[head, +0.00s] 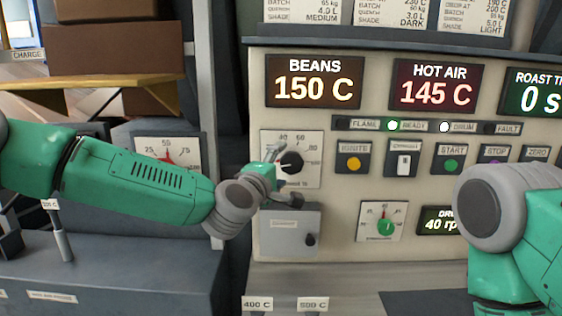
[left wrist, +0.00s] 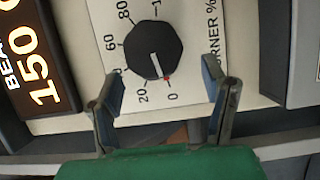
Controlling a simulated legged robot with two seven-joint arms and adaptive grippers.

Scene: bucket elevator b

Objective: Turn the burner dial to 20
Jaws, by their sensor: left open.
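The burner dial (head: 291,162) is a black knob on a white scale plate at the left of the control panel. In the left wrist view the burner dial (left wrist: 153,48) appears rotated, and its white pointer line lies between the 0 and 20 marks. A small red mark sits near 0. My left gripper (head: 282,178) is at the dial's plate, partly covering its lower left. In the left wrist view the left gripper (left wrist: 163,83) is open and empty, its fingertips spread below the knob and apart from it. My right gripper is out of view.
A small grey door (head: 288,232) is below the burner dial. A green-centred dial (head: 383,222) is lower right. A row of buttons, including the yellow ignite button (head: 354,163), runs right of the burner dial. My right forearm covers the panel's lower right.

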